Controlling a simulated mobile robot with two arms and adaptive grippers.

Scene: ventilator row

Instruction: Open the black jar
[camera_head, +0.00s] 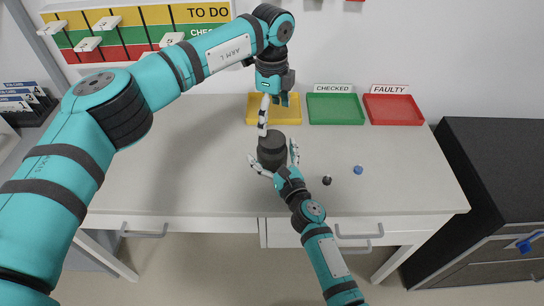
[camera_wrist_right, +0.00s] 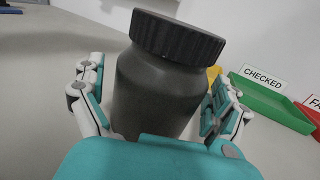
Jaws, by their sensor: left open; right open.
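The black jar (camera_head: 271,152) stands upright on the white table, with its lid on. In the right wrist view the jar (camera_wrist_right: 160,95) shows a ridged dark lid (camera_wrist_right: 178,37) and a smooth body. My right gripper (camera_head: 273,157) is open, with its fingers on either side of the jar body; its fingers (camera_wrist_right: 158,100) flank the body in the wrist view too. Whether they touch it is unclear. My left gripper (camera_head: 266,120) is open and points down, just behind and above the lid in the head view. Part of it is hidden by its own wrist.
Yellow (camera_head: 255,117), green (camera_head: 335,109) and red (camera_head: 393,109) trays line the back of the table. A small black item (camera_head: 327,180) and a blue one (camera_head: 358,170) lie right of the jar. A dark cabinet (camera_head: 500,170) stands at the right. The table's left part is clear.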

